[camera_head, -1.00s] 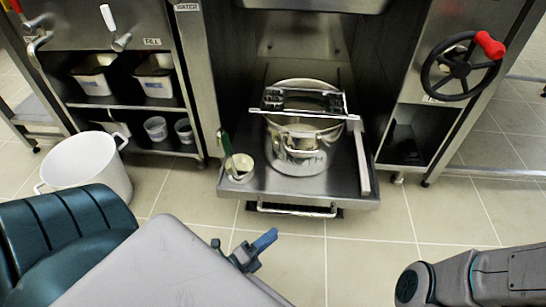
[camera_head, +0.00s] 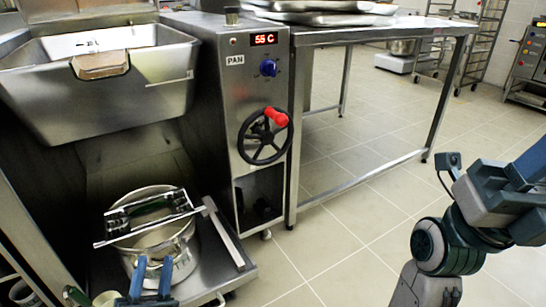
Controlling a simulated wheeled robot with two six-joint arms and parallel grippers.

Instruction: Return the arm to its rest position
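My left gripper (camera_head: 152,277) shows at the bottom edge. Its two blue fingers point up and stand apart with nothing seen between them. They overlap the lower front of the steel stockpot (camera_head: 160,245) in the picture; I cannot tell the distance between them. My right arm folds in at the right over open floor. A dark blue part at its upper end (camera_head: 450,163) may be its gripper, but its fingers are not clear.
The stockpot stands on a low pulled-out metal platform (camera_head: 222,272) with a clamp-like frame (camera_head: 150,214) across its top. A tilting pan (camera_head: 100,85) hangs above. A control column (camera_head: 258,85) carries a black handwheel (camera_head: 264,137) with a red knob. A steel table (camera_head: 375,33) stands right; tiled floor before it is clear.

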